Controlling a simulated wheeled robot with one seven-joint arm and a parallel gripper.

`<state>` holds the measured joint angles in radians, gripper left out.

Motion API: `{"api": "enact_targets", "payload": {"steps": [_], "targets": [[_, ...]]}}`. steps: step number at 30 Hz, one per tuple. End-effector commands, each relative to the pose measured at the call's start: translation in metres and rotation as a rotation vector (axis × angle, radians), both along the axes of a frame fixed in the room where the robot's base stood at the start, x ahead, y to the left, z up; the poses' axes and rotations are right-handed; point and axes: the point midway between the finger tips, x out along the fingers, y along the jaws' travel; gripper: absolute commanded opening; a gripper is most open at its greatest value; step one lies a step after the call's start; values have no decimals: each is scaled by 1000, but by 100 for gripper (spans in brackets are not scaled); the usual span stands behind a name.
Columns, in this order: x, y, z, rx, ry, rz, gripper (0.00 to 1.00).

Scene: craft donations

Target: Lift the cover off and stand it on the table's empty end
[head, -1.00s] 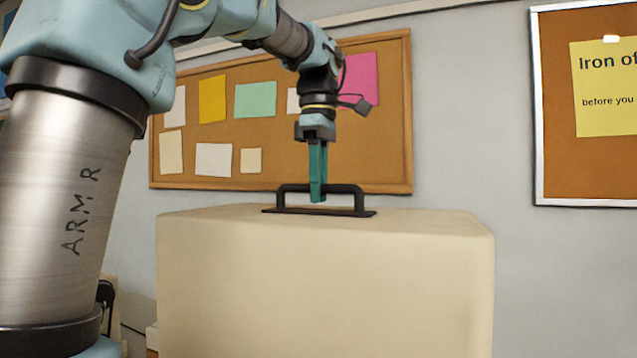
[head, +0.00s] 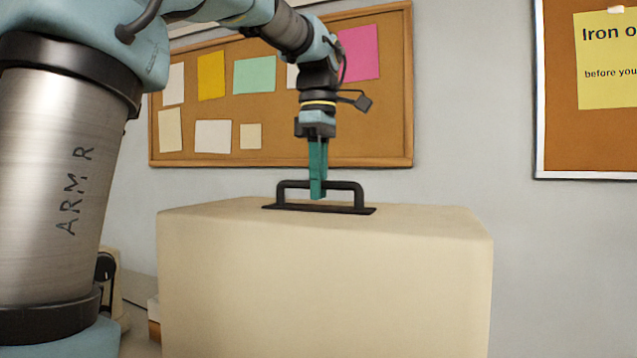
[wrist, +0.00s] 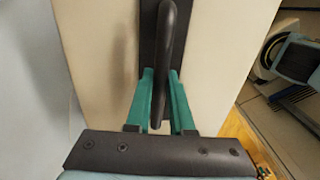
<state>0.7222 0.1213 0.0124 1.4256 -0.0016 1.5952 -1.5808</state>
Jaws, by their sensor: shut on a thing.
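The cover (head: 325,275) is a large cream box shape with a black bar handle (head: 345,187) on its flat top. It fills the lower middle of the head view, and its top also shows in the wrist view (wrist: 215,50). My gripper (head: 318,192) points straight down at the middle of the handle. Its teal fingers are shut on the handle bar, one on each side of it in the wrist view (wrist: 160,95). The cover looks level. Its bottom edge is out of view, and whatever is under it is hidden.
A pinboard (head: 285,140) with coloured papers hangs on the wall behind. A second board with a yellow notice (head: 605,60) is at the right. A pale object (head: 115,285) is partly visible left of the cover. The table's empty end is not clearly visible.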

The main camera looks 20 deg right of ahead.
Motion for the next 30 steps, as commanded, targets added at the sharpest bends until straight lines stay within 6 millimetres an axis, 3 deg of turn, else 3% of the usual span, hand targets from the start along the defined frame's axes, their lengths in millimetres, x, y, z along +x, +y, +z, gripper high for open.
{"api": "enact_targets", "payload": {"steps": [7, 18, 30], "targets": [[0, 0, 0, -2, -2, 0, 0], [0, 0, -25, -3, -3, 0, 0], [0, 0, -24, -2, -2, 0, 0]]}}
